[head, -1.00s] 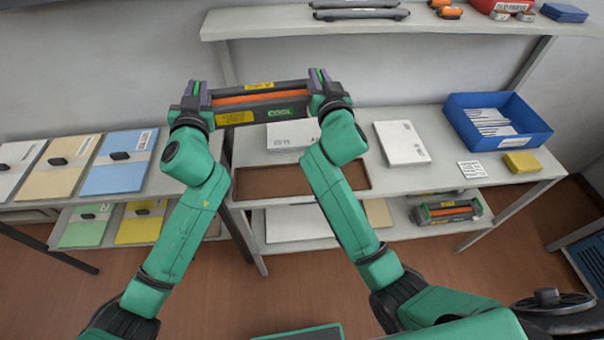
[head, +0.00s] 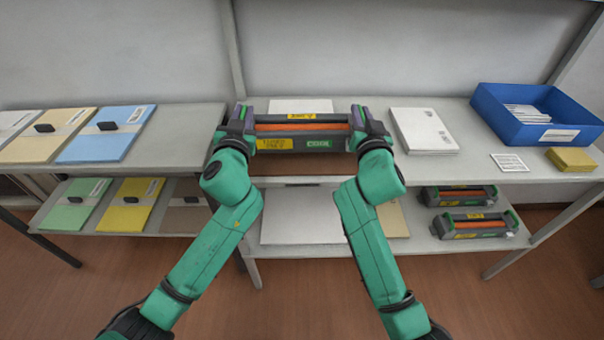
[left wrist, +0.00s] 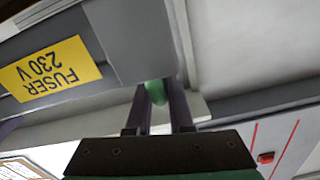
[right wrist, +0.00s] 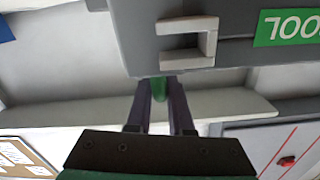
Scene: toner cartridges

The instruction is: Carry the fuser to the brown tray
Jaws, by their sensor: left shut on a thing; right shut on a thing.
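The fuser (head: 302,133) is a long dark grey unit with an orange roller, yellow labels and a green COOL label. It is held level between my two grippers in the head view. My left gripper (head: 244,116) is shut on the green handle at its left end, and my right gripper (head: 358,117) on the handle at its right end. The left wrist view shows the fuser's yellow FUSER 230 V label (left wrist: 50,68). The brown tray (head: 300,170) on the upper shelf is mostly hidden behind and below the fuser. I cannot tell the gap between them.
White paper packs (head: 424,130) lie right of the fuser, with a blue bin (head: 500,120) and a yellow pad stack (head: 571,159) further right. Coloured folders (head: 105,135) lie on the left table. Two similar units (head: 473,225) sit on the lower shelf.

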